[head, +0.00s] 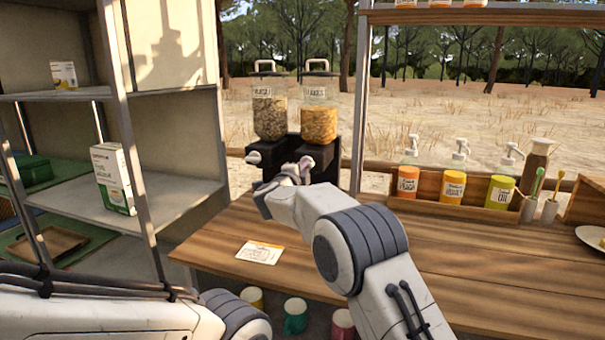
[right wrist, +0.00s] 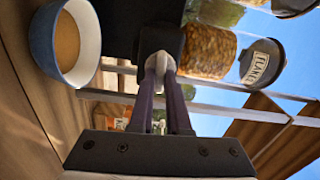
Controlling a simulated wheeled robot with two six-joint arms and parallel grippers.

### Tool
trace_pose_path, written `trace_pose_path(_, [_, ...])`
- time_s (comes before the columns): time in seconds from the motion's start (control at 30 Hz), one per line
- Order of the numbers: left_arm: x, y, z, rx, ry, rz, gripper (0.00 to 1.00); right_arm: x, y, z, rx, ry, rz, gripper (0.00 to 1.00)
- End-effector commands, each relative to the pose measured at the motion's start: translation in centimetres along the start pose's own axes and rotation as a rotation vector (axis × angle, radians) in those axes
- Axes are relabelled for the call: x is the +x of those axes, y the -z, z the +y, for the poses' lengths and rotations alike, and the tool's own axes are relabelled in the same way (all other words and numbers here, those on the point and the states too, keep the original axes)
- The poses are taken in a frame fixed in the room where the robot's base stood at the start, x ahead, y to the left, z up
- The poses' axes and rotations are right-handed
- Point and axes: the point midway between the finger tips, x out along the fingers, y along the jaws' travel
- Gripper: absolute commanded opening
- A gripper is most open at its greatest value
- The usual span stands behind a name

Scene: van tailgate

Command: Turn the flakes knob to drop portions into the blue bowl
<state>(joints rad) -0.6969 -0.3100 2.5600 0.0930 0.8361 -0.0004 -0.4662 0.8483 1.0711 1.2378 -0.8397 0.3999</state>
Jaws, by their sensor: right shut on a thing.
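The flakes dispenser (head: 318,120) is the right one of two clear hoppers on a black stand. It is partly full of golden flakes, which also show in the right wrist view (right wrist: 207,50). My right gripper (head: 285,180) is at the front of its base. In the right wrist view my right gripper (right wrist: 161,72) is shut on the pale flakes knob (right wrist: 155,60). The blue bowl (right wrist: 43,42) shows upper left in that view, beside the dispenser base, with a white rim and tan inside. The head view hides it behind my right arm. My left gripper is out of view.
The muesli dispenser (head: 270,112) stands left of the flakes one, its own knob (head: 253,157) free. A card (head: 259,252) lies on the wooden counter (head: 465,255). A sauce rack (head: 430,211) stands at the right. Shelves (head: 170,205) rise at the left. Mugs (head: 295,315) sit below.

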Motion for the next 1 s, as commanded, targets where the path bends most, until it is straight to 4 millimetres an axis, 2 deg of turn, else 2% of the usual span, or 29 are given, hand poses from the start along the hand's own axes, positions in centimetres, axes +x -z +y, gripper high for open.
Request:
trace_pose_path(0.23, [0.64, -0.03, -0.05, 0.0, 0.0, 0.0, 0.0, -0.08, -0.15, 0.14, 0.066, -0.001, -0.003, 0.0])
trace_pose_path(0.7, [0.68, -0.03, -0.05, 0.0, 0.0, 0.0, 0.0, -0.08, -0.14, 0.13, 0.078, -0.002, -0.003, 0.0])
trace_pose_path(0.73, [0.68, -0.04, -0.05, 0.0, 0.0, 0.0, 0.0, -0.08, -0.14, 0.13, 0.078, -0.002, -0.003, 0.19])
trace_pose_path(0.8, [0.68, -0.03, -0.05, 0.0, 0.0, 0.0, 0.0, -0.07, -0.13, 0.13, 0.077, -0.002, -0.002, 0.45])
trace_pose_path(1.0, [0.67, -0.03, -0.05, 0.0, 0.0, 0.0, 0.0, -0.03, -0.04, 0.11, 0.077, -0.001, -0.001, 0.45])
